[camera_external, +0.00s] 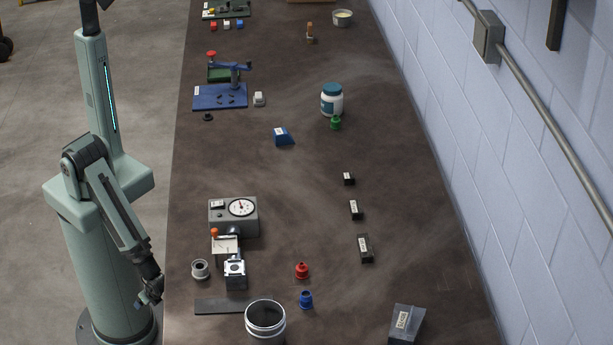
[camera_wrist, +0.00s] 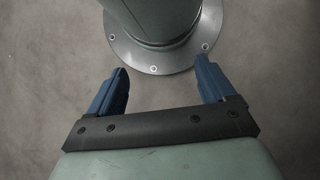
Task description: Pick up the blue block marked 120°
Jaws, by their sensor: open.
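A blue block (camera_external: 283,136) with a sloped right side and a small white label lies on the dark bench in the external view, right of the middle of the bench's left half. The label is too small to read. My gripper (camera_external: 150,291) hangs beside my base, left of the bench edge and well apart from the block. In the wrist view my gripper (camera_wrist: 162,85) has its two blue fingers spread wide with nothing between them. The wrist view shows only floor and my base, not the block.
A blue fixture (camera_external: 220,97) and a white jar (camera_external: 332,99) stand beyond the block. A gauge box (camera_external: 233,216) stands nearer, by the bench's left edge. Small black blocks (camera_external: 355,210) lie to the right. The bench (camera_external: 300,185) is clear just in front of the block.

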